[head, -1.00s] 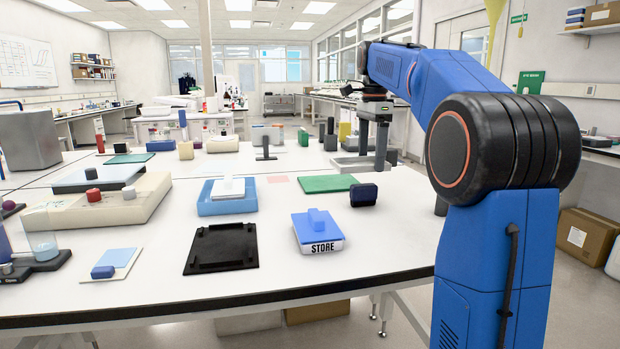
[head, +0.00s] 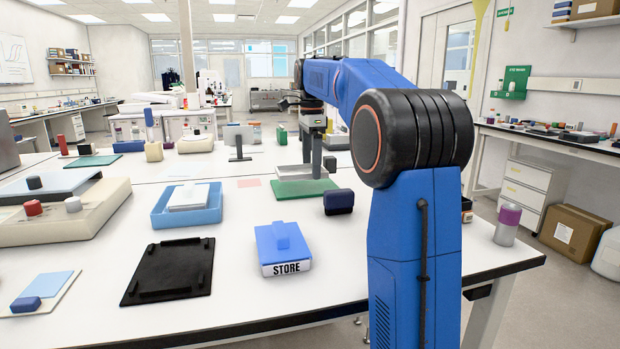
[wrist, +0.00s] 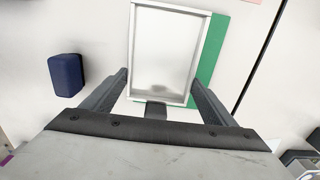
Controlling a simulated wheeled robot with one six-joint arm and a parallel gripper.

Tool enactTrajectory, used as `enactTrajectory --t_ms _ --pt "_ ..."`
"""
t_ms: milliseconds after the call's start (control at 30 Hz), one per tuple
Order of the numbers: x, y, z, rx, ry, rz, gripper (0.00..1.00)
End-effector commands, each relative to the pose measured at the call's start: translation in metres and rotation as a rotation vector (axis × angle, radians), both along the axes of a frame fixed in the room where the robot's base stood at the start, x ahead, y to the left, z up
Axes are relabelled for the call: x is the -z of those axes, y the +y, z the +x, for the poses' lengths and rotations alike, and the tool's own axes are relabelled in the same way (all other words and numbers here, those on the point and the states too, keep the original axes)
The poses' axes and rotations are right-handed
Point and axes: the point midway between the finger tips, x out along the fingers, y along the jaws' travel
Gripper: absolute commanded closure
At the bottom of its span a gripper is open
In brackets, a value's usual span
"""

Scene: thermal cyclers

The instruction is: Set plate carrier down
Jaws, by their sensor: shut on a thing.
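The plate carrier is a shallow pale grey tray (wrist: 163,45) with a raised rim, shown in the wrist view between my gripper fingers. In the head view the carrier (head: 296,171) is at the back part of a green mat (head: 300,189). The mat (wrist: 216,50) shows along the carrier's right side in the wrist view. My gripper (wrist: 160,88) is shut on the carrier at its near end, with a dark tab between the fingers. In the head view my gripper (head: 314,155) is upright above the mat. I cannot tell whether the carrier touches the mat.
A dark blue block (head: 338,201) stands just right of the mat, and left of the carrier in the wrist view (wrist: 66,75). A blue STORE box (head: 283,247), a black plate (head: 172,271) and a blue tray (head: 159,213) lie nearer or left. White bench shows between them.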

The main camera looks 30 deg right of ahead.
Motion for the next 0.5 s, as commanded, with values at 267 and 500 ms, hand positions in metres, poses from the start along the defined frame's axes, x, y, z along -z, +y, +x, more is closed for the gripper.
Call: enactTrajectory --t_ms 267,500 --pt "0.026 0.0 -0.001 0.0 0.001 0.0 0.46" --pt "0.043 0.0 0.0 0.0 -0.001 0.0 0.46"
